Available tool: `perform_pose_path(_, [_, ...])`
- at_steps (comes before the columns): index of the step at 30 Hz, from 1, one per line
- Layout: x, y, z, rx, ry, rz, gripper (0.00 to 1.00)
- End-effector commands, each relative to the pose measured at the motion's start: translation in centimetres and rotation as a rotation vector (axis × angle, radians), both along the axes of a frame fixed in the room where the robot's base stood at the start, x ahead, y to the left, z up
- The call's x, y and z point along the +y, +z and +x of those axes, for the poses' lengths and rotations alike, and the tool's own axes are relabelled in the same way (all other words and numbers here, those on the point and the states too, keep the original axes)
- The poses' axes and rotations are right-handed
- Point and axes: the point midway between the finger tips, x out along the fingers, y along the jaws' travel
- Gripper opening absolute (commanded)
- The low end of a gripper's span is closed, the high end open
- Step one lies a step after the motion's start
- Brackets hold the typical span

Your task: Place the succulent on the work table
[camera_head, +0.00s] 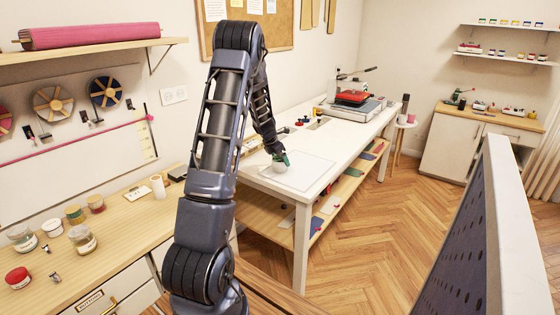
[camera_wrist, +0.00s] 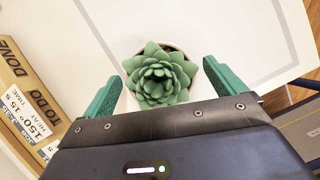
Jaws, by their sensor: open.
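The succulent (camera_wrist: 160,76) is a green rosette in a pale round pot, seen from above in the wrist view. In the head view its pot (camera_head: 280,167) appears on the white work table (camera_head: 318,142), near the front end. It appears to stand upright on the table top. My gripper (camera_wrist: 163,72) is open, with one green finger on each side of the plant. Gaps show between the fingers and the leaves. In the head view my gripper (camera_head: 281,158) is at the pot; the lower pot is partly hidden in the wrist view.
A wooden tray (camera_wrist: 28,105) marked "TO DO" and "DONE" lies left of the plant. A red and grey heat press (camera_head: 352,100) stands at the table's far end. The table's front right surface is clear. A perforated dark panel (camera_head: 455,255) stands at right.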

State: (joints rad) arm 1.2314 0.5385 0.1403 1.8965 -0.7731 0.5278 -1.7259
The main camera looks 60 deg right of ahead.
Motion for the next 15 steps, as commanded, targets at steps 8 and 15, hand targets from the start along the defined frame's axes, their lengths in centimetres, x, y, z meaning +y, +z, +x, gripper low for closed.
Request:
perform_pose_path(8, [2.0,4.9,0.7,0.000,0.001,-0.002,0.95])
perform_pose_path(15, [3.5,8.4,1.2,0.000,0.001,-0.001,0.95])
